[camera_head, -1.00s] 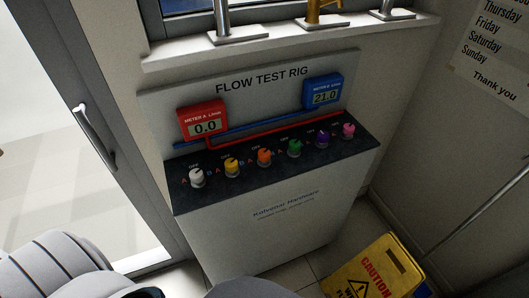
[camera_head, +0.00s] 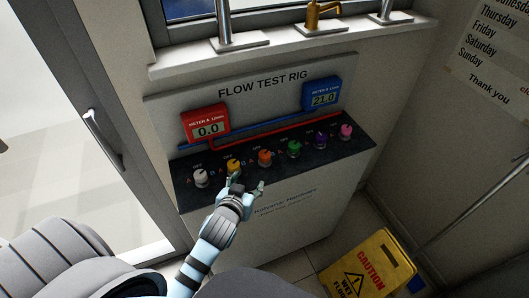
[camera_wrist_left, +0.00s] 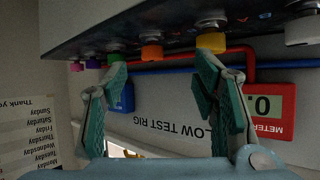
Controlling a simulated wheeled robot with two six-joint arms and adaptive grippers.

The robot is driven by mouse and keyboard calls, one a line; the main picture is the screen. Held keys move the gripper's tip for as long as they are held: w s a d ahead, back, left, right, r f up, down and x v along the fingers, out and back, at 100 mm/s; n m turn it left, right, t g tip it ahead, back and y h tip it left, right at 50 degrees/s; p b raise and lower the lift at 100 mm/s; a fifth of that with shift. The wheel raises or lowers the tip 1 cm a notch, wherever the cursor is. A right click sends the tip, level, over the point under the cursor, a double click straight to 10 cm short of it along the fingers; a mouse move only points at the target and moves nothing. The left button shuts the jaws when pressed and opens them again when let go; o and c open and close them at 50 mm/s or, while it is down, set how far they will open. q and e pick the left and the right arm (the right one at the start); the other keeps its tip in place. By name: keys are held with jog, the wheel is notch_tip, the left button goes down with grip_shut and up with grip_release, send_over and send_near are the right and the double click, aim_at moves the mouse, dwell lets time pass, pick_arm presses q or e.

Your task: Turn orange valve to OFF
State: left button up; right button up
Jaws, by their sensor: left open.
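The orange valve (camera_head: 265,158) is a small round knob on the dark sloping top of the flow test rig, third from the left. My left gripper (camera_head: 247,183) is open and empty, just in front of the panel edge, below the yellow and orange knobs. In the left wrist view, which is upside down, the orange valve (camera_wrist_left: 152,52) shows in the gap between my two fingers (camera_wrist_left: 162,72), beyond their tips. No contact with it shows. The yellow knob (camera_wrist_left: 211,43) lies behind one fingertip. My right gripper is not in view.
White (camera_head: 201,177) and yellow (camera_head: 234,166) knobs stand left of the orange one; green (camera_head: 294,148), purple (camera_head: 320,139) and pink (camera_head: 345,131) stand right. The red meter (camera_head: 206,127) reads 0.0, the blue meter (camera_head: 322,95) 21.0. A yellow caution sign (camera_head: 372,264) stands on the floor.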

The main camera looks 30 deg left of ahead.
aim_at(264, 155)
pick_arm(q)
jog(key=shift+t, duration=0.6)
jog(key=x, duration=0.5)
jog(key=r+b+x, duration=0.1)
jog(key=x, duration=0.5)
jog(key=w+d+r+b+x, duration=0.1)
jog(key=x, duration=0.4)
jog(key=shift+w, duration=0.25)
jog(key=shift+r, duration=0.1)
jog(key=shift+s, duration=0.1)
